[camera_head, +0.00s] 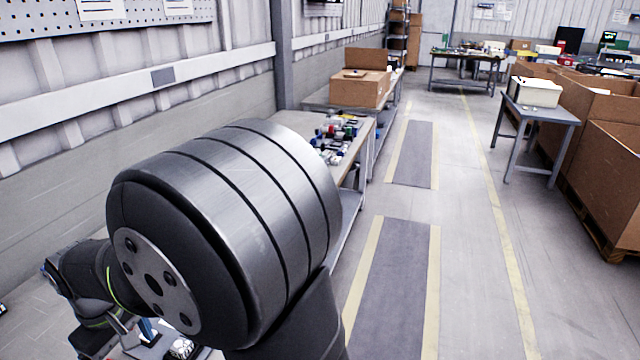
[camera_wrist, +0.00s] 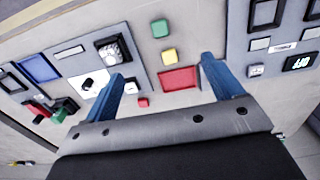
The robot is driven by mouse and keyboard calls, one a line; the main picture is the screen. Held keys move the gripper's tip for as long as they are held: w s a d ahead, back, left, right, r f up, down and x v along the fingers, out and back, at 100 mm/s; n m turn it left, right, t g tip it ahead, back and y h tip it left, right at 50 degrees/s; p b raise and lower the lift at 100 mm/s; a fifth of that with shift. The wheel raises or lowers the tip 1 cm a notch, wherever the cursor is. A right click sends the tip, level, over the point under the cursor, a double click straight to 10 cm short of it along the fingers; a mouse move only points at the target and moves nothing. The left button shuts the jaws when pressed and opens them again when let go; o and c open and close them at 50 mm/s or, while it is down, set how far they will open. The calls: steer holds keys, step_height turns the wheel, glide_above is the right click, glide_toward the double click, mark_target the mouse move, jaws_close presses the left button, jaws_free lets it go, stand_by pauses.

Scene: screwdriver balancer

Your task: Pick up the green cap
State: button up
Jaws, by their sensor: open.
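A green cap (camera_wrist: 160,28), small and square with rounded corners, sits on the light grey surface in the wrist view, at the top centre. In the head view my own arm blocks the work area, and I cannot make out the cap there.
A red rectangular pad (camera_wrist: 179,79) lies between the fingers' lines. Grey panels with devices stand on both sides, with a black-and-white knob (camera_wrist: 112,49) on the left and a lit green display (camera_wrist: 299,62) on the right. Red and green parts (camera_wrist: 62,110) lie at lower left.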

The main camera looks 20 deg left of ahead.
steer(key=c, duration=0.5)
steer(key=f, duration=1.2)
steer(key=shift+s+f, duration=0.25)
steer(key=shift+f, duration=0.05)
steer(key=shift+w+a+f, duration=0.1)
steer(key=shift+w+f, duration=0.05)
steer(key=shift+f, duration=1.15)
steer(key=shift+w+a+f, duration=0.1)
steer(key=shift+w+f, duration=0.05)
steer(key=shift+f, duration=1.1)
